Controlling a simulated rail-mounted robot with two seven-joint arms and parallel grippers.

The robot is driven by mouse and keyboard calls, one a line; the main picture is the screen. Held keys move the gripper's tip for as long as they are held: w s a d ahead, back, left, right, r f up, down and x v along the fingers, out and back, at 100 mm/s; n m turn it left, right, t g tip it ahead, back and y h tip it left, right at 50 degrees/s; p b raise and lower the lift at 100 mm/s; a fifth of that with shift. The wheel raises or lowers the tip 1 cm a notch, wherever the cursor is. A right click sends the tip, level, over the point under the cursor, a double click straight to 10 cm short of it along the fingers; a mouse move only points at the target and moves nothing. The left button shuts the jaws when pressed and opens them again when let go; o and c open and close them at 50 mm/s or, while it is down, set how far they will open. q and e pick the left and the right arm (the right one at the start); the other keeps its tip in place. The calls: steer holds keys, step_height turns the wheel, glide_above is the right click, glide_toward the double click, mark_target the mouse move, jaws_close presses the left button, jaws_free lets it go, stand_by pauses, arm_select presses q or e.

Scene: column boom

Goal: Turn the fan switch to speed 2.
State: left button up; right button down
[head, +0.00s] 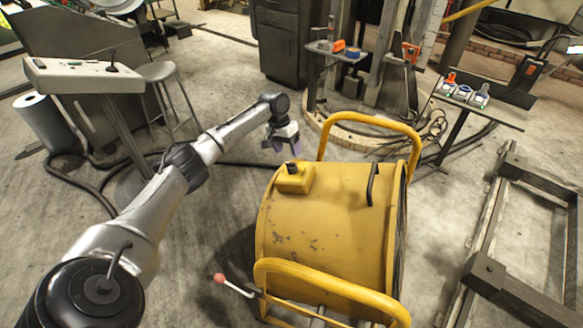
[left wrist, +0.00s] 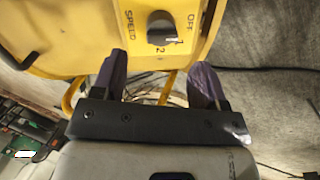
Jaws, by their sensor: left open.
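The yellow drum fan (head: 325,230) stands on the floor in the middle of the head view. A small yellow switch box (head: 296,182) sits on its top left, with a dark knob. In the left wrist view the rotary switch knob (left wrist: 161,34) is dark, on a yellow panel marked OFF, 2 and SPEED. The knob's bar lies roughly level, its right end near OFF and the mark beside it; its exact setting is unclear. My left gripper (head: 283,138) is open and empty just behind the box. Its purple fingertips (left wrist: 158,78) are apart, short of the knob and not touching it.
A grey control console (head: 85,76) and a stool (head: 160,75) stand at the left. A red-knobbed lever (head: 230,283) sticks out at the fan's lower left. A metal frame (head: 510,250) lies at the right. A small table (head: 490,108) holds several items.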

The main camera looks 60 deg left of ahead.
mark_target(291, 165)
arm_select(q)
steer(key=b+x, duration=0.2)
steer(key=x, duration=0.5)
steer(key=shift+s+f, duration=0.1)
steer(key=c, duration=0.9)
